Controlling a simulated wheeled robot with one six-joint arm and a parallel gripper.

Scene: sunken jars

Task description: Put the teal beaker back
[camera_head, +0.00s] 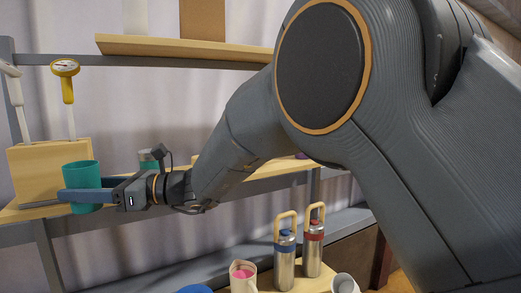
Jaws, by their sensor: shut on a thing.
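The teal beaker (82,175) is upright at the left of the head view, in front of the light wooden block on the shelf. My gripper (75,195) reaches in from the right and is shut on the teal beaker, with a finger across its near side.
A wooden block (32,165) holds a yellow dial thermometer (67,82) and a white tool (14,85). A green jar with a grey lid (148,160) stands behind my gripper. Two steel flasks (285,262) (313,252), a pouch (243,277) and a white cup (343,284) stand below.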

